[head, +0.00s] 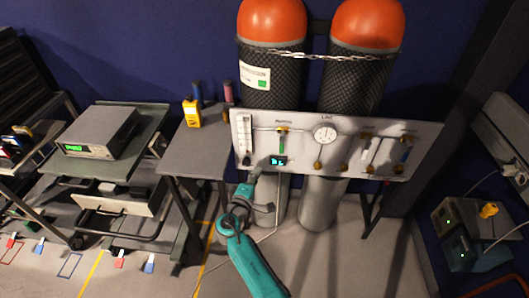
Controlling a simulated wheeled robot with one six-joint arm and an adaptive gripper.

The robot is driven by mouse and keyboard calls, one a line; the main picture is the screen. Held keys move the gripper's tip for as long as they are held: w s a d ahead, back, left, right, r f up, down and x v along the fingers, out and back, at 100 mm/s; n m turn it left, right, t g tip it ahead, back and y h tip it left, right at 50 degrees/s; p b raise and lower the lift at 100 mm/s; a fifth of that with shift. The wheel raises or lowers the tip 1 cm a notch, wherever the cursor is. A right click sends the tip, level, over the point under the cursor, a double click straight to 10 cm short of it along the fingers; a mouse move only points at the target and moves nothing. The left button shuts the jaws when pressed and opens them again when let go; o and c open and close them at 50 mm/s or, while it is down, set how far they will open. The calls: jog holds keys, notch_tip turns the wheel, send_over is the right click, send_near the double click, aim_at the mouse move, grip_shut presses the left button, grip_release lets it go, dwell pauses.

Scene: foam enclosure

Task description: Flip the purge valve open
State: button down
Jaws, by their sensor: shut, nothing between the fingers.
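A pale valve panel (300,170) stands in front of two gas cylinders. A valve with a green handle (282,145) hangs down under a small label at the upper left. A valve with a blue handle (406,154) sits at the right, with other brass-fitted valves left of it. The labels are too small to read, so I cannot tell for sure which valve is the purge valve. My gripper (255,174) is small in view, shut and empty, near the panel's lower left edge, below and left of the green handle. Whether it touches the panel is unclear.
A round gauge (325,134), a small lit display (278,161) and a flowmeter tube (246,138) are on the panel. A chain (315,56) crosses the cylinders. A side table (190,155) with a yellow device (191,112) stands close left. Floor shows in front.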

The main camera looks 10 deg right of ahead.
aim_at(282, 142)
jog(key=shift+w+a+r, duration=0.4)
jog(key=shift+a+r, duration=0.15)
jog(key=w+d, duration=0.7)
jog(key=d, duration=0.2)
jog(key=shift+w, duration=0.15)
jog(key=shift+d, duration=0.1)
dwell(0.4)
